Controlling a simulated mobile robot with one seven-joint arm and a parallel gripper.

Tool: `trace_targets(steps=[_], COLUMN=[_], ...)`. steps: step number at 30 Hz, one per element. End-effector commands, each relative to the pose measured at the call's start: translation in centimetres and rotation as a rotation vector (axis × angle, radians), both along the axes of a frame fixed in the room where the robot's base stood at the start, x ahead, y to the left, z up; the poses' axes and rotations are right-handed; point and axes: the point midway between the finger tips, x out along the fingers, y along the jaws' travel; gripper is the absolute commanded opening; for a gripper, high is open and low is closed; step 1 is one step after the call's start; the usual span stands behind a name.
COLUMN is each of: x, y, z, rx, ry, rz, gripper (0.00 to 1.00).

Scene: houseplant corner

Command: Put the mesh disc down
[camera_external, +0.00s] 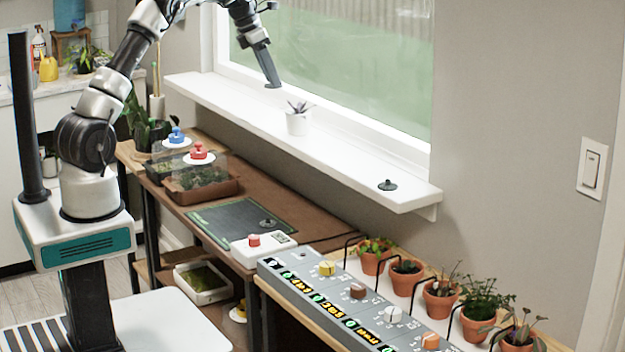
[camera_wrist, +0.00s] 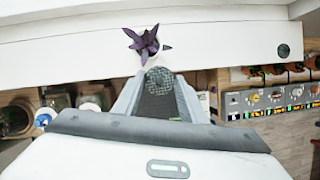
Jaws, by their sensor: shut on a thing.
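My gripper (camera_external: 270,76) hangs high in front of the window, above the white sill (camera_external: 345,158). In the wrist view, a round dark grey mesh disc (camera_wrist: 159,79) sits at the tips of my gripper (camera_wrist: 157,97), which is shut on it. In the external view the disc is too small to make out clearly at the fingertips. The held disc is clear of the sill. A dark disc with a small knob (camera_external: 388,185) lies near the sill's right end; it also shows in the wrist view (camera_wrist: 283,50). Another dark disc (camera_external: 268,223) lies on the dark mat (camera_external: 225,222).
A white pot (camera_external: 297,123) with a purple plant (camera_wrist: 146,42) stands mid-sill. The sill is bare between pot and right-hand disc. Below are seedling trays (camera_external: 200,187) with red and blue knobbed lids, a grey control panel (camera_external: 345,310) and several potted plants (camera_external: 440,298).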

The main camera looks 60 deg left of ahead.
Motion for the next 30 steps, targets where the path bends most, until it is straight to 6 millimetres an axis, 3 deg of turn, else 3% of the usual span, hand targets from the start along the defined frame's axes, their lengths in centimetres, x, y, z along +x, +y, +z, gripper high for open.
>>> trace_targets(steps=[1, 3, 11, 18, 26, 30], x=[1.4, 2.7, 5.7, 5.6, 5.6, 5.6], y=[-2.1, -4.1, -9.4, -9.3, -9.3, -9.2], z=[1.2, 0.9, 0.2, -4.1, -5.9, -8.4], rx=[-0.002, -0.003, -0.004, -0.004, -0.005, -0.006], ry=[0.004, 0.004, 0.002, 0.003, 0.001, 0.003], rz=[-0.022, -0.038, -0.078, -0.075, -0.075, -0.074], gripper=[0.18, 0.18, 0.18, 0.18, 0.18, 0.18])
